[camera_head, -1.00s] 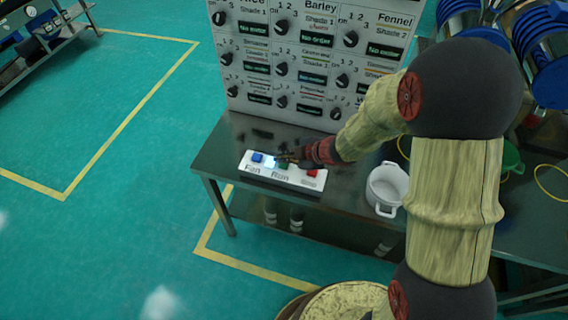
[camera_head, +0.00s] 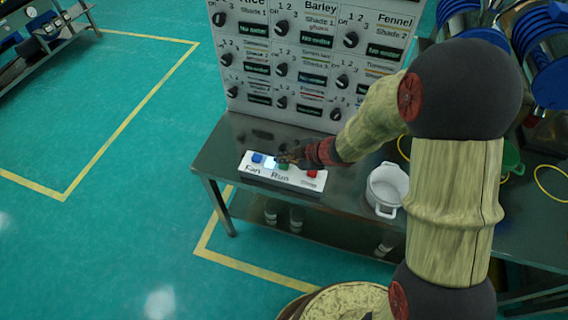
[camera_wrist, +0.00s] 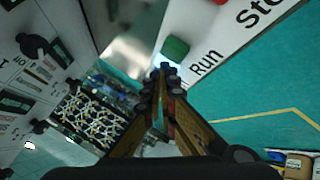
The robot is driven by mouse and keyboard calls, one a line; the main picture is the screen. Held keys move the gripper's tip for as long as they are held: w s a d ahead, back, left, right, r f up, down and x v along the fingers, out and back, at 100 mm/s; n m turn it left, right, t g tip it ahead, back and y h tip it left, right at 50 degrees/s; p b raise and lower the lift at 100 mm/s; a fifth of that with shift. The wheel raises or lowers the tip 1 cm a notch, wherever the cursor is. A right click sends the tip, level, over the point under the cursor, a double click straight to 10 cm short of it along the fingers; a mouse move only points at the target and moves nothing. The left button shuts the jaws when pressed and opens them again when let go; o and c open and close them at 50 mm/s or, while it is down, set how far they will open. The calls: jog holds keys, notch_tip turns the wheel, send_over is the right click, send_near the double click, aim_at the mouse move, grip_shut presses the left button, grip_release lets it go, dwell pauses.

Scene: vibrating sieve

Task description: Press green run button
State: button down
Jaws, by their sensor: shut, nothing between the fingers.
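A white button box (camera_head: 265,174) sits on the metal table. It carries a blue button (camera_head: 257,158) above "Fan", a lit pale patch (camera_head: 269,163), a green button (camera_head: 283,167) near "Run" and a red button (camera_head: 312,174). In the wrist view the green button (camera_wrist: 175,48) shows beside the word "Run". My gripper (camera_head: 280,159) is shut and empty. Its fingertips (camera_wrist: 166,68) appear just short of the green button in the wrist view, over the lit patch. I cannot tell whether they touch the box.
A white pot (camera_head: 387,188) stands on the table (camera_head: 226,165) right of the box. A tall panel of labelled knobs (camera_head: 312,60) rises behind it. Blue-rimmed equipment (camera_head: 545,45) is at the far right. The green floor (camera_head: 110,240) at left is clear.

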aim_at(283, 166)
jog(key=shift+f, duration=0.15)
jog(key=shift+f, duration=0.3)
jog(key=shift+f+b, duration=0.35)
jog(key=shift+f, duration=0.15)
dwell(0.7)
jog(key=shift+r, duration=0.1)
jog(key=shift+r+p, duration=0.85)
jog(key=shift+p, duration=0.2)
jog(key=shift+r, duration=0.1)
notch_tip(283, 166, up, 5)
jog(key=p, duration=0.5)
dwell(0.6)
